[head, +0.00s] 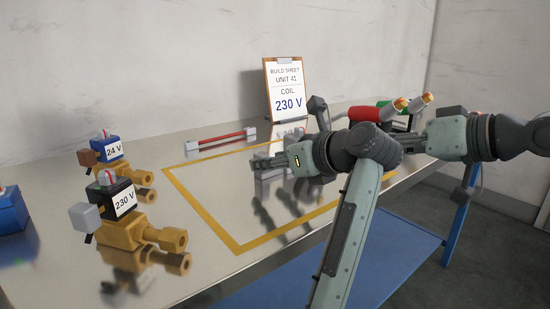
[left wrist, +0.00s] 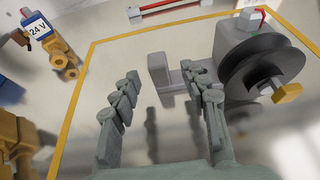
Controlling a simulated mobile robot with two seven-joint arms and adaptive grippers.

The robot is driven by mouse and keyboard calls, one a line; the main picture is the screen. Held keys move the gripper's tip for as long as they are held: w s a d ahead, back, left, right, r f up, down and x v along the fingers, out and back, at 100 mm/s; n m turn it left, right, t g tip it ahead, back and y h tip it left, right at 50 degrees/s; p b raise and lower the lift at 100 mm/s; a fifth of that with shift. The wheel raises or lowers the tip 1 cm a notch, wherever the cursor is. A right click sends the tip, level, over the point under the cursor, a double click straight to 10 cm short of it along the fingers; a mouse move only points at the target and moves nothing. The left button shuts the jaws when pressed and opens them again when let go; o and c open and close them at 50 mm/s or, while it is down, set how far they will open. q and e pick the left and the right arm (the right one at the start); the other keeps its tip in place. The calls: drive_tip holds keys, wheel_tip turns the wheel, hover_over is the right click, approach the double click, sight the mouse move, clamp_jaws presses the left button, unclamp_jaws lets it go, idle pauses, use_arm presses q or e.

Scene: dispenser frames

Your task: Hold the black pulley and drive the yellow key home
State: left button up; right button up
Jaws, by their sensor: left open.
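The black pulley (left wrist: 262,66) sits against a grey block fixture (left wrist: 235,32) at the right of the left wrist view. The yellow key (left wrist: 286,92) sticks out from the pulley's near face; how deep it sits I cannot tell. In the head view my left arm hides both. My left gripper (head: 262,161) is open and empty, over the taped area; in the left wrist view its fingers (left wrist: 160,72) are beside the pulley, to its left, and apart from it. My right gripper (head: 410,142) comes in from the right, its fingers largely hidden behind my left arm.
Two valve units labelled 24 V (head: 108,150) and 230 V (head: 122,205) stand at the left, near a blue box (head: 10,210). A red bar (head: 220,139) lies behind the yellow tape outline (head: 200,210).

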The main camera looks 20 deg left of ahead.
use_arm(q)
drive_tip(key=x, duration=0.6)
drive_tip(key=shift+w+a+f, duration=0.1)
drive_tip(key=shift+w+a, duration=0.05)
drive_tip(key=shift+a, duration=0.15)
drive_tip(key=shift+c, duration=0.4)
clamp_jaws()
idle(1.0)
use_arm(e)
drive_tip(key=shift+f, duration=0.2)
drive_tip(key=c, duration=0.4)
drive_tip(key=shift+s+d+f+m, duration=0.2)
drive_tip(key=shift+f+m, duration=0.1)
drive_tip(key=shift+m, duration=0.4)
drive_tip(key=shift+c, duration=1)
drive_tip(key=s+d+f+m+y, duration=0.1)
drive_tip(key=m, duration=0.2)
drive_tip(key=s+d+f+m+t+y, duration=0.1)
drive_tip(key=m, duration=0.3)
drive_tip(key=d+f+m+t+y, duration=0.1)
drive_tip(key=m, duration=0.3)
drive_tip(key=shift+s+d, duration=0.3)
drive_tip(key=shift+s, duration=0.1)
clamp_jaws()
drive_tip(key=shift+s+d+m+t, duration=0.2)
drive_tip(key=shift+d+m+t, duration=0.15)
drive_tip(key=shift+m, duration=0.55)
